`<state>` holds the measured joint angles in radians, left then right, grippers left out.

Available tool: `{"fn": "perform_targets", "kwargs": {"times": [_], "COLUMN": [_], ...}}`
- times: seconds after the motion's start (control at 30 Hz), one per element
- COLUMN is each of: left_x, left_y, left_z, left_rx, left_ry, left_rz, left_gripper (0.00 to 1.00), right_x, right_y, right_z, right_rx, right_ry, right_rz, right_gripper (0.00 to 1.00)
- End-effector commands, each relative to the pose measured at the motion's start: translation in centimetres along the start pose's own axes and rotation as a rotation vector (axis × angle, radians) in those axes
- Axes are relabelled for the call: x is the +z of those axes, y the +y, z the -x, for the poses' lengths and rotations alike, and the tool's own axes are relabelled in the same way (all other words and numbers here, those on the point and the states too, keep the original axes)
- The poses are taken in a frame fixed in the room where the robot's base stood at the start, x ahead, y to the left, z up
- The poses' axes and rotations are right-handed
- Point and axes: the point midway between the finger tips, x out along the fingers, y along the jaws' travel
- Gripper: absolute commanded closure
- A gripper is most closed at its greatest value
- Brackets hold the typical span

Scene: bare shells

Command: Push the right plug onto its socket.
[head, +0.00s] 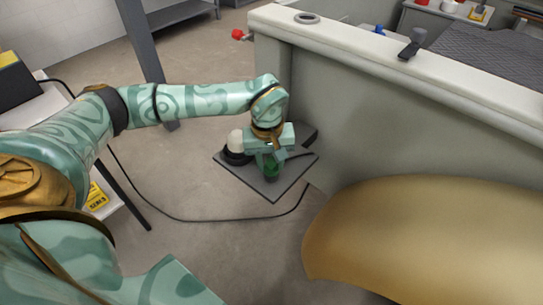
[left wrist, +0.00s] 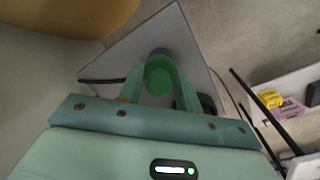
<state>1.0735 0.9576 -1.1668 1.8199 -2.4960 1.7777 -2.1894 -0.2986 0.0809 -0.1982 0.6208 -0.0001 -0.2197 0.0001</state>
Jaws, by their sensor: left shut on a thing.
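My left gripper (head: 269,172) points down over a grey square board (head: 272,193) and is shut on a green plug (head: 271,168). In the left wrist view the round green plug (left wrist: 159,77) sits between the two fingers, with a dark grey round part (left wrist: 160,52) just beyond it. Whether the plug is seated on a socket I cannot tell. A dark round part (head: 236,157) with a pale top stands on the board left of the gripper. My right gripper is not in view.
A tall grey panel wall (head: 350,130) with a pale top ledge rises close on the right. A large tan curved surface (head: 420,235) fills the lower right. A black cable (head: 200,219) loops over the floor. A white table (head: 110,200) stands at the left.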

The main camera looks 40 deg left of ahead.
Motion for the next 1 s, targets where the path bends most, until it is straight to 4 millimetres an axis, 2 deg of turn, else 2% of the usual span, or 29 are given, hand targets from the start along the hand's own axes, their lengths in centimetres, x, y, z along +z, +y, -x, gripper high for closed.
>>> {"fn": "perform_targets", "kwargs": {"times": [1.0], "left_x": [0.0], "left_y": [0.0], "left_z": [0.06], "left_rx": [0.0], "left_ry": [0.001], "left_rz": [0.0], "left_gripper": [0.88], "right_x": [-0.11], "right_y": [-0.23], "right_z": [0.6], "right_rx": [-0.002], "right_ry": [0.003], "right_rz": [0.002], "right_gripper": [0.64]}}
